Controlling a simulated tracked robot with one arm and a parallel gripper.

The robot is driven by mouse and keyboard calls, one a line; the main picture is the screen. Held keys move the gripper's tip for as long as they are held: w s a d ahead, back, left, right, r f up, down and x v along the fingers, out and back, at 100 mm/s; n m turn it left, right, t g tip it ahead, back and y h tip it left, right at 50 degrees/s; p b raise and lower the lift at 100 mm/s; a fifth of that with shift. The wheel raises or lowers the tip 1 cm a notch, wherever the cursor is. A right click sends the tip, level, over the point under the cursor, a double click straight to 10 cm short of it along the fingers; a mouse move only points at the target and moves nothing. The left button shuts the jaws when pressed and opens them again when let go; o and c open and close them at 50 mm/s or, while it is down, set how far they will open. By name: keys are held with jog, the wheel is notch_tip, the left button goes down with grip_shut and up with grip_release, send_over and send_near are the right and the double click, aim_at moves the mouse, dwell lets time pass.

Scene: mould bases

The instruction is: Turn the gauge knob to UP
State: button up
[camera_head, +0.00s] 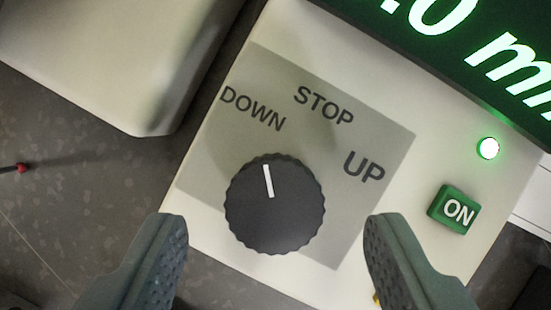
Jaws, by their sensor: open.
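The gauge knob (275,225) is a round black dial with a ridged edge and a white pointer line. It sits on a grey label plate (225,185) printed DOWN (253,109), STOP (323,105) and UP (364,167). The white line points up and slightly left, towards DOWN. My gripper (276,228) is open, with one grey finger to the left of the knob and one to the right. Both fingers appear apart from the knob, with clear gaps. I cannot tell how far above the panel the fingertips are.
The cream gauge box (475,105) carries a green display (440,45) reading partly "0 m". A lit green lamp (487,148) and a green ON button (455,210) sit on its right. A cream block (110,60) stands at upper left. A small red-tipped thing (21,168) is at far left.

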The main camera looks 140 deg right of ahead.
aim_at(274, 205)
jog(key=shift+x, duration=1.15)
jog(key=c, duration=1)
